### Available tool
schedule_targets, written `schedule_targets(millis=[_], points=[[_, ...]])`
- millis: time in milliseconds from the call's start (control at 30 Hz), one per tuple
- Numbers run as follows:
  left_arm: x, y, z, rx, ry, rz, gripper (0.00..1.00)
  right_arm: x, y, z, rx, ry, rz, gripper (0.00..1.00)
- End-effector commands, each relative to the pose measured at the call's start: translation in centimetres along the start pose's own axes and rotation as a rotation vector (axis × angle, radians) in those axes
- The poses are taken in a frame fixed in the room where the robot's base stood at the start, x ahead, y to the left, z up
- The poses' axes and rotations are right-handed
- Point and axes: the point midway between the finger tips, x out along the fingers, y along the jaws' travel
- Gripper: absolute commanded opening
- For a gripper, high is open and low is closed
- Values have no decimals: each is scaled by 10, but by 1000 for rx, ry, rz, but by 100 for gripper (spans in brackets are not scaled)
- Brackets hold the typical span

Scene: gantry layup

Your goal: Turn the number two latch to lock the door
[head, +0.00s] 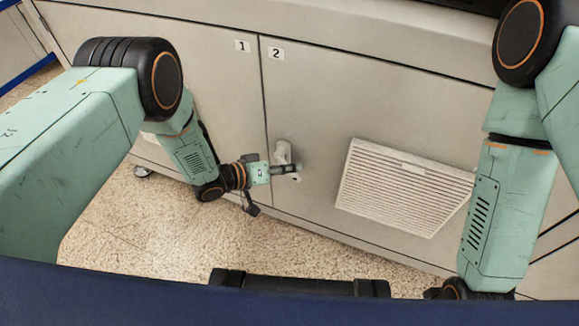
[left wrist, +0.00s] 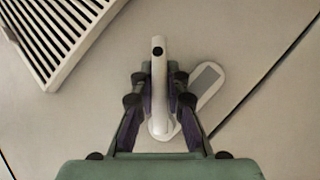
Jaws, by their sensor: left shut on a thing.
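The number two door (head: 320,100) is a beige panel marked with a "2" label (head: 276,53). Its pale latch (head: 283,152) sits near the left edge, beside the seam with the number one door. My left gripper (head: 292,170) is at the latch. In the left wrist view, the fingers (left wrist: 160,78) are shut on the latch handle (left wrist: 159,55), one on each side. The handle stands straight up in that view, at an angle to its slanted backplate (left wrist: 207,80). My right arm hangs at the right of the head view; its gripper is out of sight.
A white louvred vent (head: 400,187) is on the door to the right of the latch; it also shows in the left wrist view (left wrist: 60,35). The number one door (head: 190,60) is to the left. Speckled floor (head: 150,235) lies open below the cabinet.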

Motion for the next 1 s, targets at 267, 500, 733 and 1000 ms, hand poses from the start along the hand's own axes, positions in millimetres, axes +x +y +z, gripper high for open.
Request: schedule_targets(millis=[267,500,733,1000], points=[[0,0,-1,-1,3,0,27,0,0,0,0,0,0,0],[0,0,0,-1,2,0,37,0,0,0,0,0,0,0],[0,0,0,-1,2,0,37,0,0,0,0,0,0,0],[1,0,0,-28,10,26,37,5,0,0,0,0,0,0]])
